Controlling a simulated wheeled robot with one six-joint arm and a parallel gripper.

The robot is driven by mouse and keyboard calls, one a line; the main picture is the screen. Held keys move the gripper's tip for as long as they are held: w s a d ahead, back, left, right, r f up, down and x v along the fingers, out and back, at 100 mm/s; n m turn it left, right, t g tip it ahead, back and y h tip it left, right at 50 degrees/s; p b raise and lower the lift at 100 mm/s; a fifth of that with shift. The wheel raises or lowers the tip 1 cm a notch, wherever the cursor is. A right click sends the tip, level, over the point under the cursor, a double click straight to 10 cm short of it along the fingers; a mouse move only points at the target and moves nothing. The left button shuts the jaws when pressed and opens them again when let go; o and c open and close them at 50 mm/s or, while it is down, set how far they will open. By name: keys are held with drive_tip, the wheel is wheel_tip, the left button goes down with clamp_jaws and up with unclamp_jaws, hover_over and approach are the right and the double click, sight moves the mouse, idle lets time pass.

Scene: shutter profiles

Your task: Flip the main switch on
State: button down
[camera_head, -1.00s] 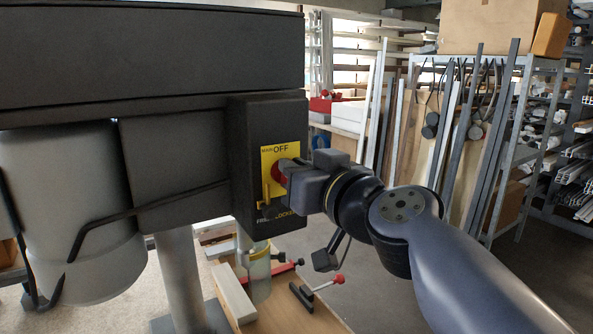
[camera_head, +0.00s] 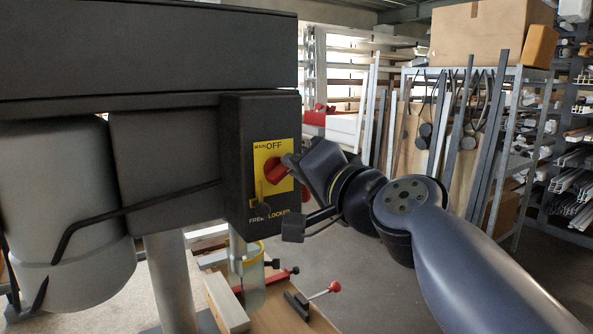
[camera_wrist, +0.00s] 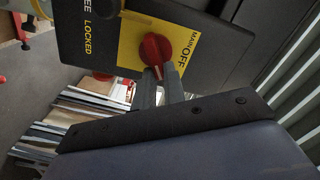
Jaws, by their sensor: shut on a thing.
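The main switch is a red rotary knob (camera_head: 274,173) on a yellow plate (camera_head: 286,150) marked MAIN and OFF, on the side of a dark box. In the wrist view the knob (camera_wrist: 154,47) is upper centre, its grip pointing down toward my fingers. My gripper (camera_wrist: 160,73) is shut on the knob's grip, one finger on each side. In the head view my gripper (camera_head: 288,161) comes from the right and is rolled, hiding part of the knob and plate. I cannot read an ON mark.
The dark box (camera_head: 236,150) also carries a smaller lever (camera_head: 260,197) above FREE and LOCKED lettering. A black bent rod (camera_head: 130,212) runs along the machine's front. A bench with a red-handled clamp (camera_head: 318,298) lies below.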

drive_tip(key=m, duration=0.3)
drive_tip(key=f+m, duration=0.1)
drive_tip(key=m, duration=0.2)
drive_tip(key=shift+w+d, duration=0.1)
drive_tip(key=shift+m, duration=0.4)
drive_tip(key=c, duration=1.5)
unclamp_jaws()
drive_tip(key=b+v, duration=0.2)
drive_tip(key=v, duration=0.9)
drive_tip(key=shift+b, duration=0.35)
drive_tip(key=shift+w, duration=0.1)
drive_tip(key=p+x, duration=0.2)
drive_tip(key=x, duration=0.8)
drive_tip(key=shift+w+a+p, duration=0.3)
drive_tip(key=shift+p, duration=0.05)
